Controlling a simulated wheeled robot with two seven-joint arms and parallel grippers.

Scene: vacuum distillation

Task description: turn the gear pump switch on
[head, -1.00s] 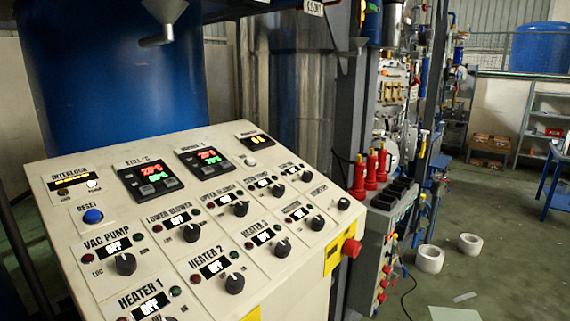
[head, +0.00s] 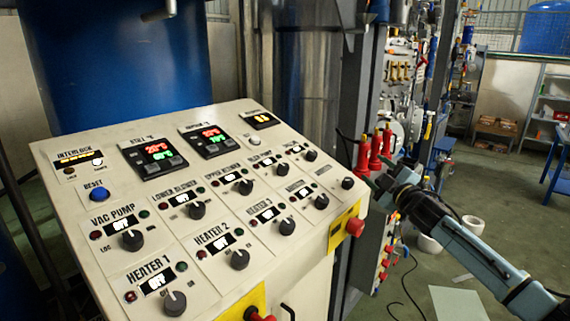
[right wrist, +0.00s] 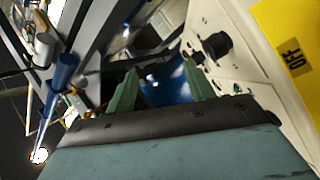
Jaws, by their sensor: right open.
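The control panel (head: 215,205) slopes across the head view with rows of black rotary knobs. The label near one upper-right knob (head: 277,171) seems to end in "PUMP", but it is too small to read surely, so I cannot tell which knob is the gear pump switch. Another knob (head: 310,155) sits to its upper right. My right gripper (head: 376,174) is open and empty, just right of the panel's right edge and apart from the knobs. In the right wrist view, its two green fingers (right wrist: 158,72) stand apart, with a black knob (right wrist: 216,45) beyond them.
A red button (head: 355,226) on a yellow plate sticks out at the panel's right edge. Red-handled parts (head: 375,150) stand on the rig behind my right gripper. A blue tank (head: 120,70) stands behind the panel. White cylinders (head: 473,227) stand on the floor.

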